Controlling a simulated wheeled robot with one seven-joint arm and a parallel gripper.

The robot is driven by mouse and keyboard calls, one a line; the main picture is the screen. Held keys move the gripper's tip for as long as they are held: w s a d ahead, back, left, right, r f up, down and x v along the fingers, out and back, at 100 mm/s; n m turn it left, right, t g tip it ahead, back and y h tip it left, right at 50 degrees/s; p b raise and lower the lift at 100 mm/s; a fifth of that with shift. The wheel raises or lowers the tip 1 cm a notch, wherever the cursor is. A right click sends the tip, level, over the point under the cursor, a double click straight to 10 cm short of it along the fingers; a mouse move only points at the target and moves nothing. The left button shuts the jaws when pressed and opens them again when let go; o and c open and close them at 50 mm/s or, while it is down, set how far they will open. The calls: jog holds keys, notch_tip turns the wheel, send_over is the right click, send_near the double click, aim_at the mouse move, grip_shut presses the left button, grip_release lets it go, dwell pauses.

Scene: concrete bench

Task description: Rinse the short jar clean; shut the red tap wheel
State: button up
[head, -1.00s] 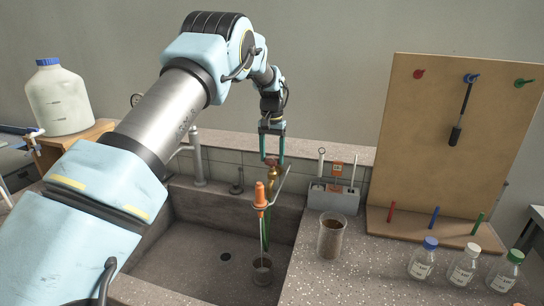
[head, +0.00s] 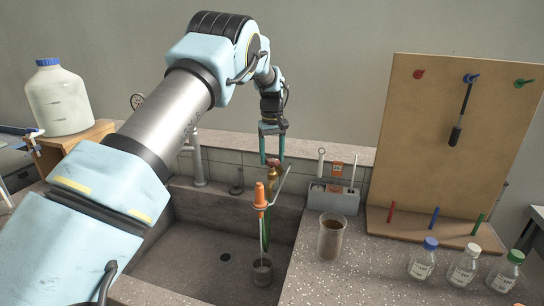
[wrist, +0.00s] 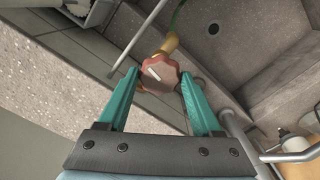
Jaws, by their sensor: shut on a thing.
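The red tap wheel (wrist: 158,75) sits on top of the brass tap (head: 273,180) at the back of the sink. My gripper (wrist: 159,82) comes down from above with its two teal fingers on either side of the wheel, shut on it. In the head view the gripper (head: 272,160) hides part of the wheel. The short jar (head: 262,272) stands upright on the sink floor, below the orange-topped spout piece (head: 260,196). A thin green line hangs beside the spout; I cannot tell whether water runs into the jar.
A taller beaker of brown liquid (head: 331,240) stands on the speckled counter (head: 350,285). Several capped bottles (head: 464,268) stand at right, before a wooden pegboard (head: 470,170). A grey holder (head: 333,198) stands right of the tap. The left sink floor is clear.

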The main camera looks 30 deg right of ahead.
aim_at(272, 158)
jog(key=shift+w, duration=0.1)
dwell(0.3)
jog(key=o, duration=1.3)
jog(key=shift+o, duration=0.2)
notch_tip(272, 158, up, 11)
jog(key=b, duration=0.3)
jog(key=shift+f, duration=0.1)
